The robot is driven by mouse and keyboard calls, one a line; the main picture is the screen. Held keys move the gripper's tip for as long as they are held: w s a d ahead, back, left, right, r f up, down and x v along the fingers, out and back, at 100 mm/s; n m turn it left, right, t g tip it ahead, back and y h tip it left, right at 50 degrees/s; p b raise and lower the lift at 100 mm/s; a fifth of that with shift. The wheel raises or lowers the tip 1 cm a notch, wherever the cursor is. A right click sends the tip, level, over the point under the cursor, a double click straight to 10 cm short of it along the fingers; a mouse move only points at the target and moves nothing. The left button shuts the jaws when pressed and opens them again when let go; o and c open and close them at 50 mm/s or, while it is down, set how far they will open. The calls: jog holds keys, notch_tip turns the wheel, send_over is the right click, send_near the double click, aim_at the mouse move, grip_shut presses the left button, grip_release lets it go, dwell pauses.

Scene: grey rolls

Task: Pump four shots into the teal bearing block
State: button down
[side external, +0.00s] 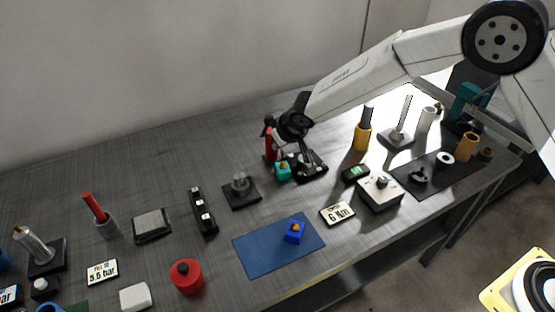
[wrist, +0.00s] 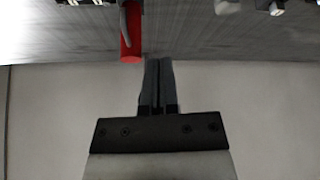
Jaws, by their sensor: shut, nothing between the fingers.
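The teal bearing block (side external: 282,172), with a small orange fitting on top, sits on the table near the middle of the side view. A red upright cylinder with a black top (side external: 270,147) stands just behind it, beside a dark base (side external: 311,166). My gripper (side external: 293,124) is above and close to them, its fingertips hard to make out there. In the wrist view my gripper (wrist: 158,64) has its two fingers together and empty. The red cylinder (wrist: 131,42), with a grey lever along it, is just left of the fingertips, seemingly apart from them.
A blue block (side external: 293,236) with a yellow top sits on a blue mat (side external: 262,252) in front. A grey knobbed stand (side external: 241,190) is left.

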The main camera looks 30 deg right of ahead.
jog(key=s, duration=0.6)
jog(key=shift+s+d, duration=0.2)
jog(key=shift+s, duration=0.15)
dwell(0.5)
jog(key=s+d+r+m+g+h, duration=0.15)
jog(key=s+d+r, duration=0.25)
jog(key=s+d, duration=0.65)
jog(key=s+d+r+g, duration=0.1)
jog(key=s+d+g, duration=0.1)
jog(key=s+d, duration=0.6)
jog(key=s, duration=0.3)
jog(key=shift+s+d+m+y, duration=0.15)
jog(key=shift+s+m+y, duration=0.2)
jog(key=shift+w+r, duration=0.1)
